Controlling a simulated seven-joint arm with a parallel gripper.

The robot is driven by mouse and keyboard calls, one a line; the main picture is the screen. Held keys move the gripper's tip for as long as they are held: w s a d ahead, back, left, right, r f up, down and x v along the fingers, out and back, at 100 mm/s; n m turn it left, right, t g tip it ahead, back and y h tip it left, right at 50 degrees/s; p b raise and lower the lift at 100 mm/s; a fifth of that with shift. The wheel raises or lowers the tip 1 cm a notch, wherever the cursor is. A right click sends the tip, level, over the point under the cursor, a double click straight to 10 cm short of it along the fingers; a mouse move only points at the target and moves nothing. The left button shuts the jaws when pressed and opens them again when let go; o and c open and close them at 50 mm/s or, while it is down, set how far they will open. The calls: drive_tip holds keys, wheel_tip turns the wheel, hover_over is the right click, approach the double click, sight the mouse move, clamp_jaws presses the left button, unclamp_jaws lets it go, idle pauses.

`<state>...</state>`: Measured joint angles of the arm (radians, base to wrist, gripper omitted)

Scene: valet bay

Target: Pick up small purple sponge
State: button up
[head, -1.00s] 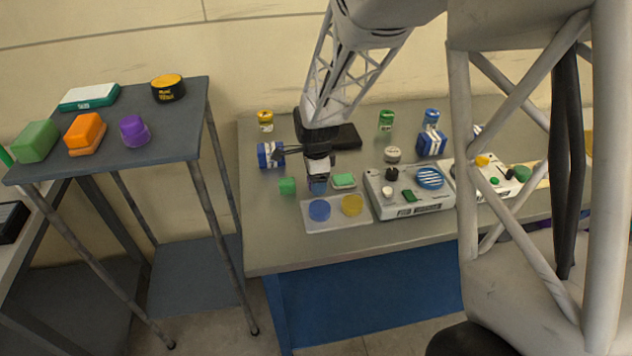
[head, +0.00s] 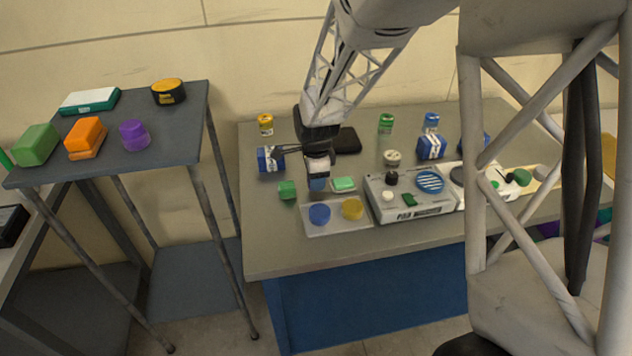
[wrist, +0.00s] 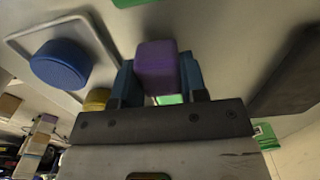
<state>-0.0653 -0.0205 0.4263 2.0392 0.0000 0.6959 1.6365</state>
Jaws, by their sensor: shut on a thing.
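The small purple sponge (wrist: 157,62) shows in the wrist view as a purple block between the two blue fingers of my gripper (wrist: 158,78). The fingers press on its two sides. In the head view my gripper (head: 317,184) points down over the right-hand table, behind the pale tray. The sponge cannot be made out there, hidden by the fingers. I cannot tell whether it is clear of the tabletop.
The tray (head: 336,232) holds a blue disc (head: 319,214) and a yellow disc (head: 352,208). A green cube (head: 287,190) and a green-topped pad (head: 343,184) flank the gripper. A grey device (head: 412,212) stands right. A side table (head: 160,153) holds another purple object (head: 134,135).

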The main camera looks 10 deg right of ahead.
wheel_tip(320, 180, up, 8)
drive_tip(key=shift+r, duration=0.25)
idle(0.6)
